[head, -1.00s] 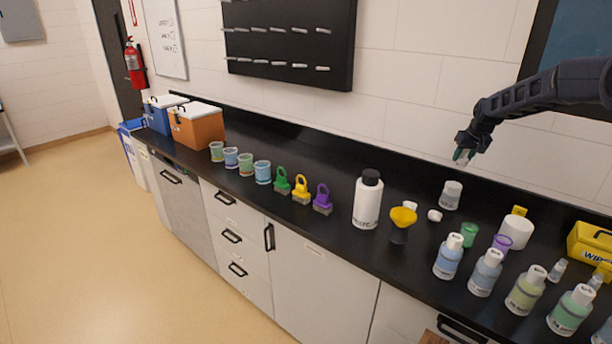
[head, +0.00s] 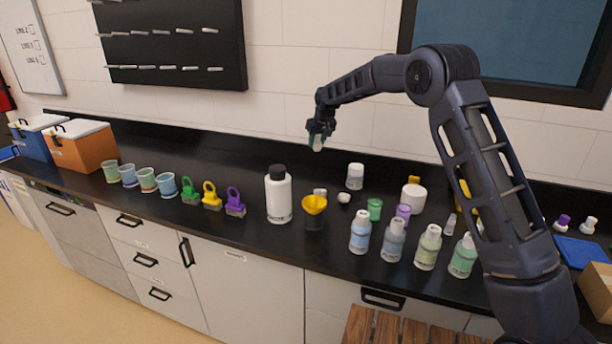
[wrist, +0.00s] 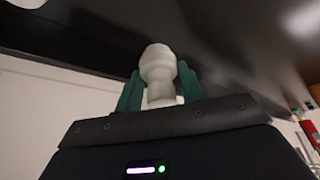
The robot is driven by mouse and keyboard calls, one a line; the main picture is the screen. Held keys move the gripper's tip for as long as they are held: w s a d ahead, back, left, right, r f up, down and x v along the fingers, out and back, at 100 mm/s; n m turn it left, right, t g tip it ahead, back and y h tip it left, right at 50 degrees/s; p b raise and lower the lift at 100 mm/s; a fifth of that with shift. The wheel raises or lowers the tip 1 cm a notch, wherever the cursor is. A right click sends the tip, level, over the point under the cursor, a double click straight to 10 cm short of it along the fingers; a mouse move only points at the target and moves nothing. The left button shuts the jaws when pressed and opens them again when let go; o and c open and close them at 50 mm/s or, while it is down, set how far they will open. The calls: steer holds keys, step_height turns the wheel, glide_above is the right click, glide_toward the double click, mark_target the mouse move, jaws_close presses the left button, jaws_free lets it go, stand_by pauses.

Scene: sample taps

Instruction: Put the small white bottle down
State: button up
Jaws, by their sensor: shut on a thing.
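My gripper (head: 318,141) is above the back of the black counter (head: 240,155), near the wall and apart from the counter top. It is shut on a small white bottle (wrist: 158,68), which sits between the two green fingers in the wrist view. In the head view only a little of the bottle (head: 317,146) shows under the fingers.
A large white bottle (head: 278,195) with a black cap stands further left. The counter behind it looks clear.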

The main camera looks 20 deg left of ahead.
mark_target(315, 180)
step_height(315, 180, down, 16)
steer(key=shift+r, duration=0.1)
stand_by(0.5)
steer(key=o, duration=1)
steer(key=shift+f, duration=0.2)
steer(key=shift+c, duration=0.2)
steer(key=v, duration=1.2)
steer(key=shift+r, duration=0.2)
